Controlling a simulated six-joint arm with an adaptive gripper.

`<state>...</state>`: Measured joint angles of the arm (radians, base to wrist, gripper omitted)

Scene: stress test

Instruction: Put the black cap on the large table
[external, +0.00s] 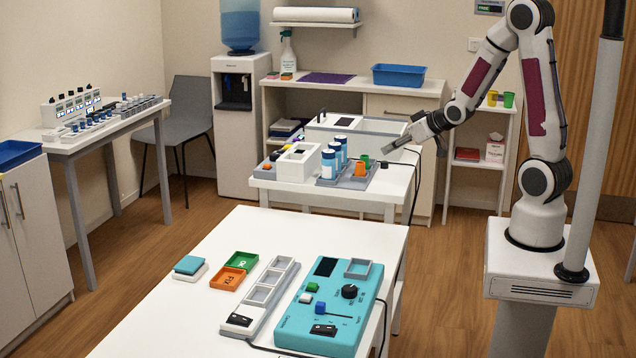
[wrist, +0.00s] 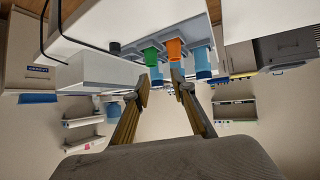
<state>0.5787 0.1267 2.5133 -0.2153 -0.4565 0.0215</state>
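A small black cap (external: 384,164) stands on the white back table (external: 398,181), right of a green cup (external: 365,159) and an orange cup (external: 360,169). In the wrist view, which looks upside down, the black cap (wrist: 115,47) is left of the green cup (wrist: 151,56) and the orange cup (wrist: 174,48). My gripper (external: 386,149) is above this table near the cap. In the wrist view my gripper (wrist: 160,82) has its fingers apart with nothing held between them. The large white table (external: 165,325) is in the foreground.
Several blue bottles (external: 328,164) stand left of the cups, beside a white box (external: 298,162). On the front table are a teal device (external: 340,335), a grey tray (external: 262,295) and green and orange trays (external: 228,279). Its left front part is clear.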

